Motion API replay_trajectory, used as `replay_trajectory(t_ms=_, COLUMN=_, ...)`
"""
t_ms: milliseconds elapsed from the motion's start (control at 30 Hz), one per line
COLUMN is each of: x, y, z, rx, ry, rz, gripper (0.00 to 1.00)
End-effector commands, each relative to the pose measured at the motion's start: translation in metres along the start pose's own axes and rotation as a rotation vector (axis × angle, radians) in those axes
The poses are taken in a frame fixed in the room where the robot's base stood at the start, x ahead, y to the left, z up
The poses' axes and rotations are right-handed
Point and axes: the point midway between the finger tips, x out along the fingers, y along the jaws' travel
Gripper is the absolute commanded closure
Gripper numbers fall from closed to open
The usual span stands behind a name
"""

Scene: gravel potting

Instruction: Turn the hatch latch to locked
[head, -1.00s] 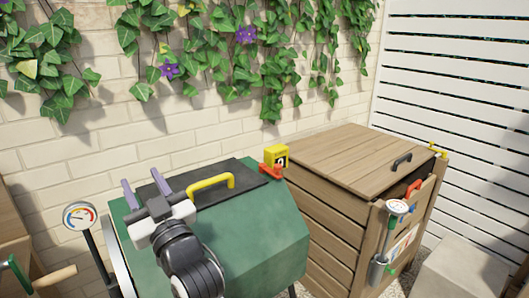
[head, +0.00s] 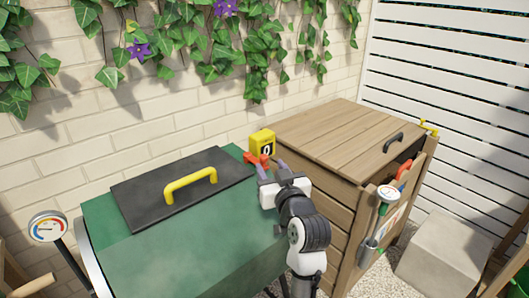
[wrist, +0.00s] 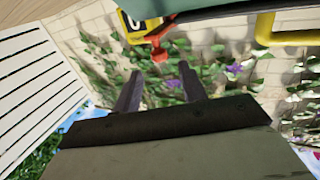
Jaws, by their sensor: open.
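The hatch is a dark flat panel (head: 145,200) with a yellow handle (head: 190,185), lying closed on top of the green drum (head: 190,245). The red-orange latch (head: 255,160) is at the drum's back right corner, beside the hatch. It also shows upside down in the wrist view (wrist: 158,46), past the fingertips. My gripper (head: 272,167) is open and empty, its fingers right by the latch in the head view. In the wrist view the latch appears beyond the gap between the two fingers (wrist: 160,72); I cannot tell whether they touch it.
A yellow box marked 0 (head: 262,144) stands just behind the latch. A slatted wooden bin (head: 345,140) with a dark handle is close on the right. A dial gauge (head: 47,226) stands at the left. A brick wall with ivy runs behind.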

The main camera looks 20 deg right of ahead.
Motion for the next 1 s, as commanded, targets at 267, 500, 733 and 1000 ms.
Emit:
replay_trajectory(t_ms=267, x=0.05, y=0.0, z=-0.002, rx=-0.001, ry=-0.001, rz=-0.001, gripper=0.58)
replay_trajectory(t_ms=500, x=0.065, y=0.0, z=0.0, rx=-0.001, ry=0.0, rz=0.001, gripper=0.58)
replay_trajectory(t_ms=733, x=0.065, y=0.0, z=0.0, rx=-0.001, ry=0.001, rz=0.001, gripper=0.58)
replay_trajectory(t_ms=1000, x=0.065, y=0.0, z=0.0, rx=-0.001, ry=0.0, rz=0.001, gripper=0.91)
